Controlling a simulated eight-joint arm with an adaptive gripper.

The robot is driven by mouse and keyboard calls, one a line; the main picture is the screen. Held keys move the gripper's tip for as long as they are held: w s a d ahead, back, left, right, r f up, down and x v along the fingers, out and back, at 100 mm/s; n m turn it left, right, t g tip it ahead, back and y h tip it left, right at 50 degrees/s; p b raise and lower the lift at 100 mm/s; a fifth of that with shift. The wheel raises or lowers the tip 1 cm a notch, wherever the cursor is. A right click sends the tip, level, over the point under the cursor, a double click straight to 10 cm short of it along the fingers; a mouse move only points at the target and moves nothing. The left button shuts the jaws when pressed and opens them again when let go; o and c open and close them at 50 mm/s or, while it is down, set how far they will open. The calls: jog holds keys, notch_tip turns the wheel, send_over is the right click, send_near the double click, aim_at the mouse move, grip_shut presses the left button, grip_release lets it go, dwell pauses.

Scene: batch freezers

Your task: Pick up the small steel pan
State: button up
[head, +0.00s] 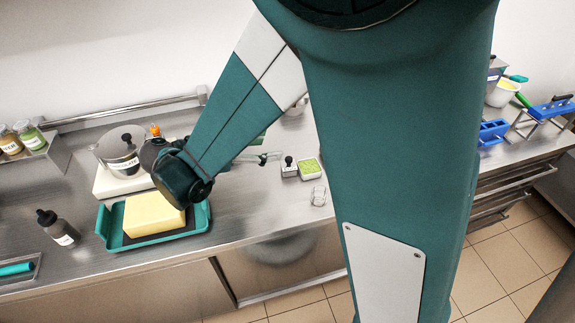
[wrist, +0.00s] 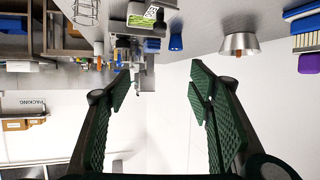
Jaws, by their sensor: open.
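I cannot pick out the small steel pan with certainty.
A yellow block (head: 152,214) sits in a teal tray (head: 165,240). A dark bottle (head: 58,228) stands to its left. Blue racks (head: 552,110) are at right.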

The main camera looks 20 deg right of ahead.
jog(key=shift+f, duration=0.1)
jog(key=b, duration=0.2)
send_near(285, 162)
jog(key=shift+x, duration=1.1)
jog(key=shift+d+f, duration=0.15)
jog(key=shift+d, duration=0.45)
jog(key=shift+d, duration=0.15)
jog(key=shift+b+x, duration=0.55)
jog(key=shift+x, duration=2.5)
jog(key=shift+w, duration=0.1)
jog(key=c, duration=1)
